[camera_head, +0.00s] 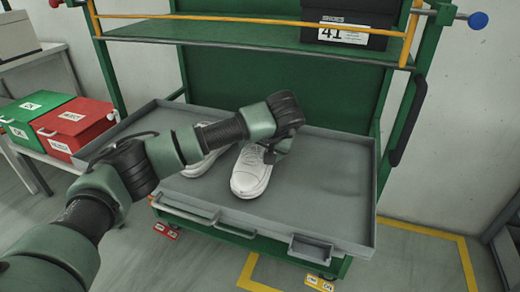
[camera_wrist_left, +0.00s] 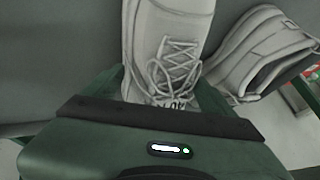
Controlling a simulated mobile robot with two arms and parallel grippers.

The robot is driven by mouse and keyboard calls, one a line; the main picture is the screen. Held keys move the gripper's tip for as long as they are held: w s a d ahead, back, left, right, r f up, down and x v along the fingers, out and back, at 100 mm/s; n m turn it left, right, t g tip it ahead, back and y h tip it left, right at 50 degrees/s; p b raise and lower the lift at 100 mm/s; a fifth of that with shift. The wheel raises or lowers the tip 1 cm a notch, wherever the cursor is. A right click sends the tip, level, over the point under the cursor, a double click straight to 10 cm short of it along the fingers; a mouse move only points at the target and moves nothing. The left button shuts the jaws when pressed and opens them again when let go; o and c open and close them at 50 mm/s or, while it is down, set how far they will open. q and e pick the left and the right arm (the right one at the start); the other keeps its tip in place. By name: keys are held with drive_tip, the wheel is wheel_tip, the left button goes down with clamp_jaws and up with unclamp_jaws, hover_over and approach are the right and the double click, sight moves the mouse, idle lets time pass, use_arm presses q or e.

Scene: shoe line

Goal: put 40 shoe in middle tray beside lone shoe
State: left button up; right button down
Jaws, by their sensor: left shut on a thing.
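My left gripper (camera_head: 268,152) is shut on a white lace-up shoe (camera_head: 250,174) over the grey tray (camera_head: 335,185). The shoe's toe points toward the front of the tray. Whether its sole rests on the tray is hard to tell. The held shoe also shows in the left wrist view (camera_wrist_left: 165,40), laces up between the fingers. A second white shoe (camera_head: 196,168) lies in the tray just left of it, partly hidden behind my arm. It shows in the left wrist view (camera_wrist_left: 262,52) at the right, close beside the held shoe. No size number is readable on the shoes. My right gripper is out of view.
A black box marked 41 (camera_head: 345,20) stands on the green shelf (camera_head: 245,36) above the tray, behind a yellow rail. A green OK bin (camera_head: 35,112) and a red reject bin (camera_head: 72,125) stand at the left. The tray's right part is empty.

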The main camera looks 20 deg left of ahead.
use_arm(q)
drive_tip(key=o, duration=1.8)
drive_tip(key=shift+f, duration=0.1)
drive_tip(key=shift+o, duration=0.2)
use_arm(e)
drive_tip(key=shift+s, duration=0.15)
use_arm(q)
drive_tip(key=shift+r, duration=0.25)
drive_tip(key=v, duration=1.2)
drive_tip(key=shift+p, duration=0.45)
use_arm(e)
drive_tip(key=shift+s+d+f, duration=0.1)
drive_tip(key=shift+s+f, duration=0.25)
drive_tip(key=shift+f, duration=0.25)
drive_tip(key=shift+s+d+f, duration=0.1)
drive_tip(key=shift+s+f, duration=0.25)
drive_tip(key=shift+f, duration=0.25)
use_arm(q)
drive_tip(key=shift+f, duration=0.15)
